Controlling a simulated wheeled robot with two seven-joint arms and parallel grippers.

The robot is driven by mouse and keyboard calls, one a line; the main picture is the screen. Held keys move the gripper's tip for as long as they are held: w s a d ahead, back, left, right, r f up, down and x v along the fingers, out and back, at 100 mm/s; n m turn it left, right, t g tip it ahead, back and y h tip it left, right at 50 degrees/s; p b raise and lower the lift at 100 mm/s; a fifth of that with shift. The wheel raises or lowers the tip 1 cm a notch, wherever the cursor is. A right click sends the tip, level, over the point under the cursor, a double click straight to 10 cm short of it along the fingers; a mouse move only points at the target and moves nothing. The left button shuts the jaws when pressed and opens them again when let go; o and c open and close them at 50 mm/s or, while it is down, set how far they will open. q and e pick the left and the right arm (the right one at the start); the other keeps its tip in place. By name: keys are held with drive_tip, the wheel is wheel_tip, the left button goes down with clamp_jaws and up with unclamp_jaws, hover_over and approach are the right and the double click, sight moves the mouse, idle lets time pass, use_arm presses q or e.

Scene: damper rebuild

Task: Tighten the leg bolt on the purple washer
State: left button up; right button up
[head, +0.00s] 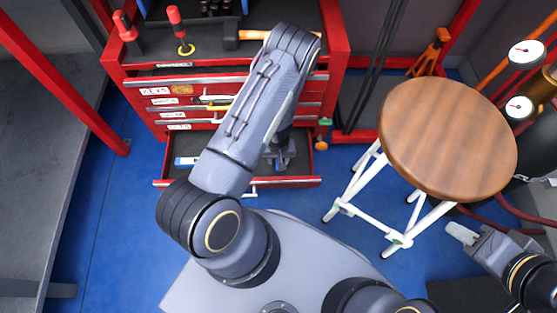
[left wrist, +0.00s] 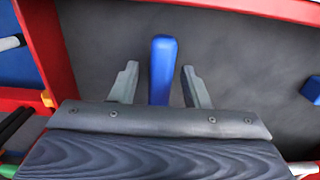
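A round wooden stool (head: 448,140) with white legs stands at the right. A small green piece (head: 399,239) shows low on its frame. I cannot make out a purple washer or its bolt. My left gripper (head: 284,157) reaches into the open bottom drawer (head: 250,182) of the red cabinet. In the left wrist view my left gripper (left wrist: 158,70) is open, its fingers on either side of a blue handle (left wrist: 163,60), with gaps on both sides. My right gripper (head: 461,234) hangs at the lower right near the stool's legs; its finger gap is unclear.
The red tool cabinet (head: 165,85) carries a hammer (head: 240,37) and red-handled tools on top. A light blue item (head: 186,161) lies at the drawer's left. Another blue piece (left wrist: 313,90) shows at the wrist view's right edge. Gauges (head: 526,52) hang at the far right.

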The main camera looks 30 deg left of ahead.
use_arm(q)
clamp_jaws()
drive_tip(key=shift+r, duration=0.15)
